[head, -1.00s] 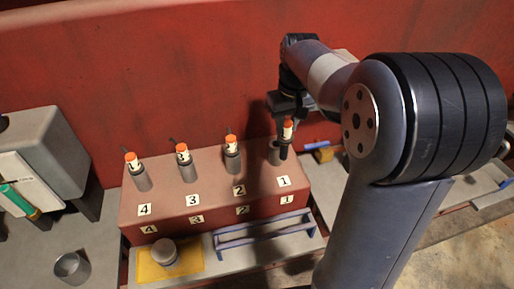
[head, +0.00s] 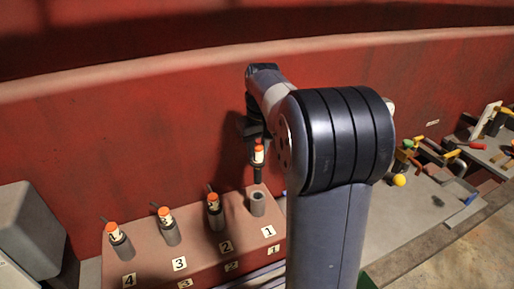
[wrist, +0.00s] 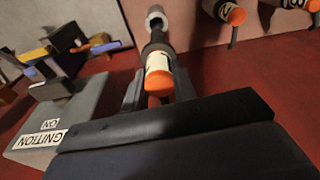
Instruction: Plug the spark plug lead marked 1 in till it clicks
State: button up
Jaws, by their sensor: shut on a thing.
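My gripper (head: 256,146) is shut on a spark plug lead (head: 259,155) with an orange top, a white label band and a black boot. The lead hangs roughly upright above the open grey tube (head: 257,204) by the card marked 1 (head: 268,231), with a small gap between them. The wrist view shows the lead (wrist: 158,72) between my fingers, its boot pointing towards the tube (wrist: 155,17). The mark on the held lead is too small to read. Leads 2 (head: 214,204), 3 (head: 165,217) and 4 (head: 114,233) sit in their tubes.
The red block (head: 205,255) carries the row of tubes against a red wall (head: 130,130). A grey box (head: 28,230) stands at the left. A bench (head: 425,215) with coloured-handled items lies at the right. The wrist view shows a grey box marked IGNITION (wrist: 75,115).

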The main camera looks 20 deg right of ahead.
aim_at(258, 183)
jog(key=shift+f+b, duration=3.6)
jog(key=shift+f, duration=2.3)
jog(key=shift+f+b, duration=0.45)
jog(key=shift+f, duration=0.4)
jog(key=o, duration=1.1)
jog(key=shift+c, duration=0.2)
jog(key=shift+r, duration=0.1)
jog(key=r, duration=0.3)
jog(key=s+r, duration=0.1)
jog(key=r, duration=0.6)
jog(key=shift+s+r, duration=0.15)
jog(key=shift+r, duration=0.2)
